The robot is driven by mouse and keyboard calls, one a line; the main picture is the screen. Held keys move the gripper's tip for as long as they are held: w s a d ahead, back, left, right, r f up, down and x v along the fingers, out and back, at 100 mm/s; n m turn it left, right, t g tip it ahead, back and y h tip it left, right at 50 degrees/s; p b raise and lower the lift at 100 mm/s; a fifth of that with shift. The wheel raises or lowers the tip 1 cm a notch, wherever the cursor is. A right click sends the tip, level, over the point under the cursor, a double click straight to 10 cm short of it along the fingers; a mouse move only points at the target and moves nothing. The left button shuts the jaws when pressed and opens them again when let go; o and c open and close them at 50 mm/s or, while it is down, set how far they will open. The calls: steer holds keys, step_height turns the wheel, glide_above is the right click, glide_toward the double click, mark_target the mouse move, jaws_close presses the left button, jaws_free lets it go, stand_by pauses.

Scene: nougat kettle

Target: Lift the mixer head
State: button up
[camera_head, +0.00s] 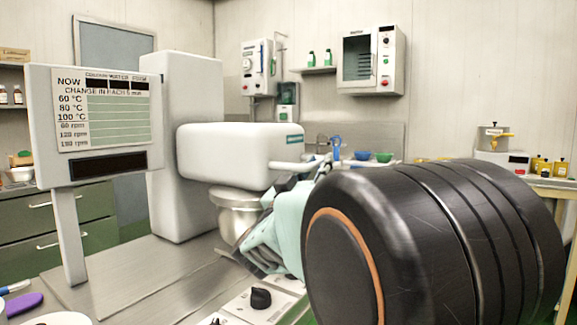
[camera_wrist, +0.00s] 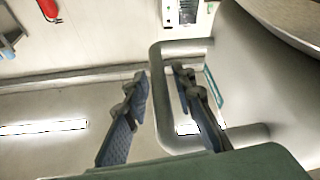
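The mixer head (camera_head: 240,150) is a white rounded block on a tall white column, level above a metal bowl (camera_head: 236,215). In the wrist view the mixer head (camera_wrist: 255,75) fills the right side, with a pale loop-shaped handle (camera_wrist: 180,47) sticking out to the left. My gripper (camera_wrist: 162,77) is open and empty. Its two fingers appear on either side of the handle's outer bar, one outside the loop and one across its opening. I cannot tell whether they touch it. In the head view my arm partly hides the bowl and handle.
A sign panel (camera_head: 105,125) on a post stands left of the mixer. Control knobs (camera_head: 261,297) are on the near surface. Colored bowls (camera_head: 383,157) sit behind to the right. Wall cabinets (camera_head: 371,60) hang at the back. A purple object (camera_head: 24,304) lies at the lower left.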

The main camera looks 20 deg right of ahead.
jaws_close()
steer(key=shift+r, duration=0.1)
step_height(320, 180, up, 17)
steer(key=p, duration=1.2)
steer(key=shift+f, duration=0.35)
steer(key=shift+o, duration=1.5)
jaws_free()
